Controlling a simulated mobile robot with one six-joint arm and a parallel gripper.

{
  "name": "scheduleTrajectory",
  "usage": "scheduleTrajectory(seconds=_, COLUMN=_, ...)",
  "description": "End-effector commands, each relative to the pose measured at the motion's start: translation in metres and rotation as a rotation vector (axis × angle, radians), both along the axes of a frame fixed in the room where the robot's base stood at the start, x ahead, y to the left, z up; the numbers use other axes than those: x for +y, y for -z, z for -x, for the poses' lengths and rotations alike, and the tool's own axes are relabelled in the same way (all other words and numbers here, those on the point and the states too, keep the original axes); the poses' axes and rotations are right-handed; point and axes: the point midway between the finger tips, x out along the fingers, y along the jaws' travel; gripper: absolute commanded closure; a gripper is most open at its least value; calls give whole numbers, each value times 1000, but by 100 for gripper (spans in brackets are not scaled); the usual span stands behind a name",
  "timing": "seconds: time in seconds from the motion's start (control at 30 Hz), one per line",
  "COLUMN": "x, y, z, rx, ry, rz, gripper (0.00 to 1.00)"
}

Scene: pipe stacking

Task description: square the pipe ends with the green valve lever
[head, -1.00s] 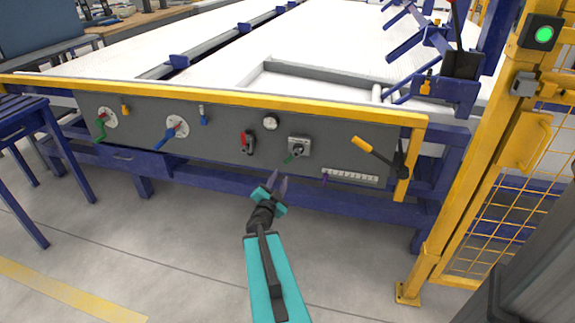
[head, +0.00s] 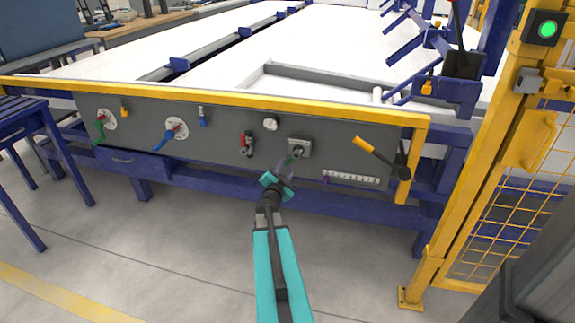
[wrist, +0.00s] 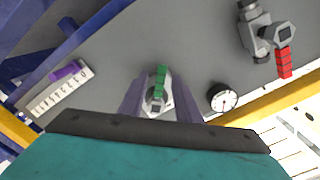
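The green valve lever (head: 288,160) sticks out from a square grey fitting (head: 300,147) on the grey panel, right of the middle. In the wrist view the green lever (wrist: 161,79) stands between the two fingers of my gripper (wrist: 158,90). The fingers are apart, with a visible gap on each side of the lever. In the head view my gripper (head: 284,170) reaches up to the lever from below, and the fingertips overlap it. How deep the lever sits between the fingers I cannot tell. The pipe ends are not clear to me.
A round gauge (head: 270,124) and a red lever (head: 246,143) sit left of the green lever. A yellow-handled lever (head: 364,145) and a white scale strip (head: 351,176) are to the right. Another green-handled valve (head: 99,130) is at the panel's far left. A yellow rail (head: 230,99) tops the panel.

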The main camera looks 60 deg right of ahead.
Motion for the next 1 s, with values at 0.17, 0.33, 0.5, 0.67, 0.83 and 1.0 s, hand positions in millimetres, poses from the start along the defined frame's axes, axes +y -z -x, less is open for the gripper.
scheduleTrajectory(seconds=0.17, x=-17, y=1, z=-6, rx=0, ry=0, rz=0, gripper=70)
scheduleTrajectory(seconds=0.33, x=-26, y=0, z=-8, rx=0, ry=1, rz=1, gripper=70)
scheduleTrajectory(seconds=0.5, x=-29, y=0, z=-9, rx=1, ry=0, rz=0, gripper=70)
scheduleTrajectory(seconds=0.67, x=-28, y=0, z=-9, rx=0, ry=0, rz=0, gripper=70)
scheduleTrajectory(seconds=0.83, x=-28, y=0, z=-9, rx=0, ry=0, rz=0, gripper=85)
scheduleTrajectory(seconds=1.0, x=-28, y=0, z=-9, rx=0, ry=0, rz=0, gripper=100)
